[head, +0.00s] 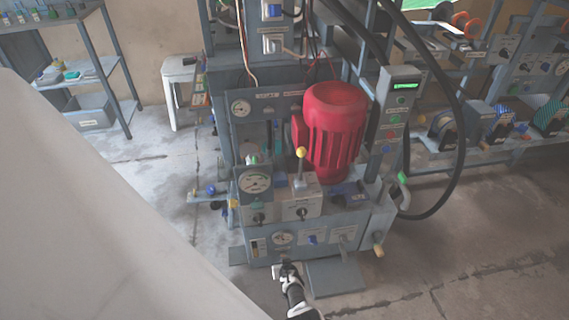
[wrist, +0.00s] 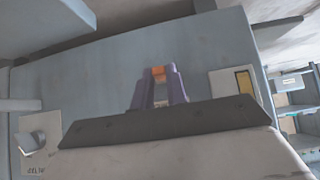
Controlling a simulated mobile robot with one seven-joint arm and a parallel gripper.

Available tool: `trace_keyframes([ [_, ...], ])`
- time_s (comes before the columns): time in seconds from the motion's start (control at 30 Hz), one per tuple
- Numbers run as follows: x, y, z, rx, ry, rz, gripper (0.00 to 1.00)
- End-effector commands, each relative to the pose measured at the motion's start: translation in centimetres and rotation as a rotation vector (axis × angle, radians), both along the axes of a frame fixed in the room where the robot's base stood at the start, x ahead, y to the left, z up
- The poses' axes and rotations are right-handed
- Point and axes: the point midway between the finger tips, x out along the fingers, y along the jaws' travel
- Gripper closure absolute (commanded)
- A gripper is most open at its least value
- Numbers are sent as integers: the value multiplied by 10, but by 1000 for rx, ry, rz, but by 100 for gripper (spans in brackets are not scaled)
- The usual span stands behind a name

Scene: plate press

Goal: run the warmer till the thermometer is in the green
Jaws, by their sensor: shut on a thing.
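The grey press stands in the middle of the head view, with dials and controls on its front. A large round dial (head: 255,180) has a green arc on its face. A smaller dial (head: 283,239) sits on the low front panel (head: 328,246). A narrow gauge with a yellow strip (head: 255,247) is left of it and shows in the wrist view (wrist: 245,82). I cannot tell which is the thermometer. My gripper (head: 284,268) is low at this panel. In the wrist view its fingers (wrist: 160,88) are shut on a small orange part (wrist: 159,73), mostly hidden.
A lever with a yellow knob (head: 301,154) stands in front of the red motor (head: 335,125). A blue knob (head: 312,240) is on the low panel. A black hose (head: 459,125) loops at the right.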

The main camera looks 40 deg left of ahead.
Motion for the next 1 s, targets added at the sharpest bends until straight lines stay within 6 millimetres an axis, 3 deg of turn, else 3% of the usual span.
trace_keyframes([
  [0.13,-2,2,1,0,2,7,100],
  [0.17,-2,2,1,0,2,7,84],
  [0.33,-1,1,1,0,1,5,64],
  [0.67,-1,-1,3,-1,2,2,64],
  [1.0,-17,-19,33,-1,4,-1,64],
])
